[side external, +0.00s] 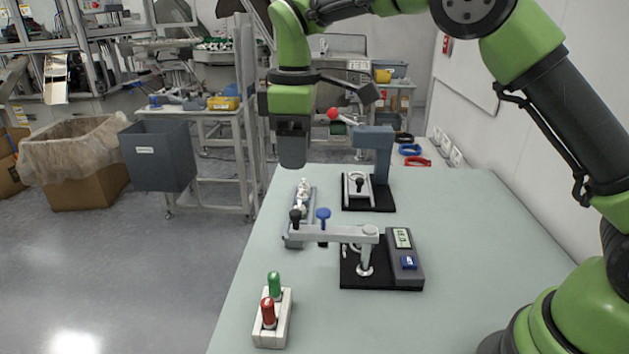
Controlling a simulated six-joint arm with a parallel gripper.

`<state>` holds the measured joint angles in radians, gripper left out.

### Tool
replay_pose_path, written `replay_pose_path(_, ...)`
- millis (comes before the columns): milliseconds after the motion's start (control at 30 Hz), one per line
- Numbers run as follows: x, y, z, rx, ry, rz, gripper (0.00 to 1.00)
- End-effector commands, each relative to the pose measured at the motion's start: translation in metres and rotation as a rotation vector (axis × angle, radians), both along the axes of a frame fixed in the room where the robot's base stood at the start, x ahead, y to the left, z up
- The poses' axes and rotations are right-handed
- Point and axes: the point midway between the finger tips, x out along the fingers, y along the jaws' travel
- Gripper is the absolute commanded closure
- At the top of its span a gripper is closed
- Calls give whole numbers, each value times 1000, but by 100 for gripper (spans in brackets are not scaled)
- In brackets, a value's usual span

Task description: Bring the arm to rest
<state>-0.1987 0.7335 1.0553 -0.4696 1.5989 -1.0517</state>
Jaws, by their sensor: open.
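My green arm reaches over the table from the right. My dark gripper (292,158) hangs straight down over the far left part of the table. It is open, and I see nothing held in it. Its fingers are hard to make out at this angle. The gripper is above and behind a narrow grey rack (296,238) with small white pieces (303,192), clear of it. To its right stands a grey-blue press (374,145) on a black base, with a red-knobbed lever (333,113).
A device with a digital display (402,238) and a horizontal arm (340,233) stands mid-table. A grey bin (158,155) is off the left edge. The table's right side (480,225) is clear.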

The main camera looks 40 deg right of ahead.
Motion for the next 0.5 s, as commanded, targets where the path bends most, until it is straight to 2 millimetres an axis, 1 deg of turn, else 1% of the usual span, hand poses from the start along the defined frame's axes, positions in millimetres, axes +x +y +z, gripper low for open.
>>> replay_pose_path(67, -9, -5, 17, 16, -30, -49, 52)
replay_pose_path(167, -28, -13, 43, 50, -83, -149, 52)
replay_pose_path(200, -39, -16, 54, 68, -106, -199, 52)
replay_pose_path(267, -55, -22, 68, 96, -142, -276, 52)
replay_pose_path(300, -67, -25, 76, 117, -165, -327, 52)
replay_pose_path(367, -86, -30, 87, 149, -200, -403, 52)
replay_pose_path(400, -98, -33, 92, 170, -222, -456, 52)
replay_pose_path(467, -118, -37, 98, 206, -255, -533, 52)
replay_pose_path(500, -131, -39, 101, 231, -277, -586, 52)
